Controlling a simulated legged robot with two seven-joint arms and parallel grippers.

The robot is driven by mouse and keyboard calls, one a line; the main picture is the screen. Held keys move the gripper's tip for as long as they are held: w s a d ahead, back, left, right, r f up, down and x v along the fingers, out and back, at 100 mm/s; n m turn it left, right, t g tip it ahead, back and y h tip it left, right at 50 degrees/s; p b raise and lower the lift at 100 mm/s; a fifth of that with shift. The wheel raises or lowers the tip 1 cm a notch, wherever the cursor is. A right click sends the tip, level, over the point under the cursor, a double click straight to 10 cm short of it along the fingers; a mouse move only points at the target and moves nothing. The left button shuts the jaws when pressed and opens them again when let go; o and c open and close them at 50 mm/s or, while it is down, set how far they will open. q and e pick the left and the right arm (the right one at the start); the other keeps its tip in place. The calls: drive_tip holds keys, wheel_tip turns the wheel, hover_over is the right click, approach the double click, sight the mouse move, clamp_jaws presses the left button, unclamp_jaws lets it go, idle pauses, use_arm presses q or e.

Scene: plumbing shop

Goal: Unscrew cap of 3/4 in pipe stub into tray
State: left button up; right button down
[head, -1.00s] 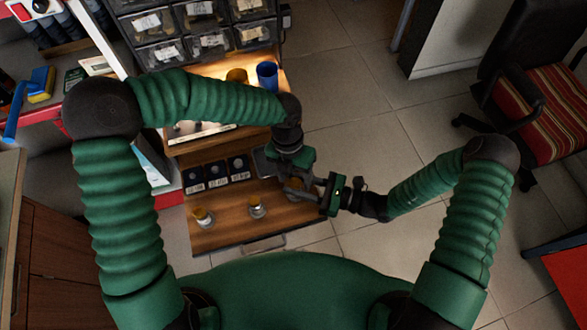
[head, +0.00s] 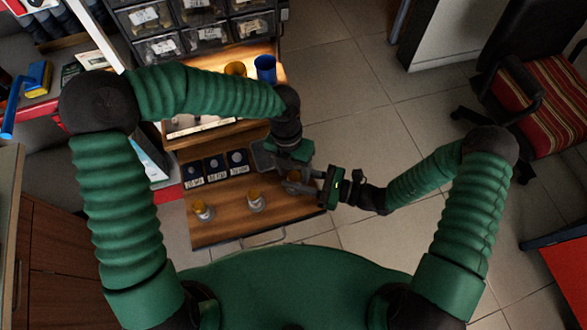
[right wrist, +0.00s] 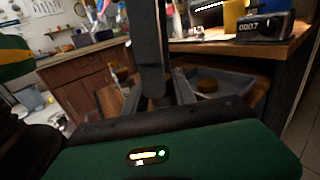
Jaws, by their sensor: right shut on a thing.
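Two short pipe stubs with brass-coloured caps stand upright on the wooden bench in the head view, the left stub (head: 203,211) and the middle stub (head: 255,203). A third brownish piece (head: 294,176) is at the bench's right side, mostly hidden between my grippers. My right gripper (head: 303,184) comes in from the right and is shut on this piece; whether on cap or pipe is unclear. My left gripper (head: 284,162) is close above and behind it; its fingers are not clear.
Three dark labelled squares (head: 216,168) lie in a row on the bench. Tiled floor (head: 345,95) is open to the right. A striped chair (head: 545,118) stands far right.

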use_arm(q)
drive_tip(key=shift+r, duration=2.3)
use_arm(e)
drive_tip(key=c, duration=0.9)
unclamp_jaws()
drive_tip(key=shift+c, duration=0.2)
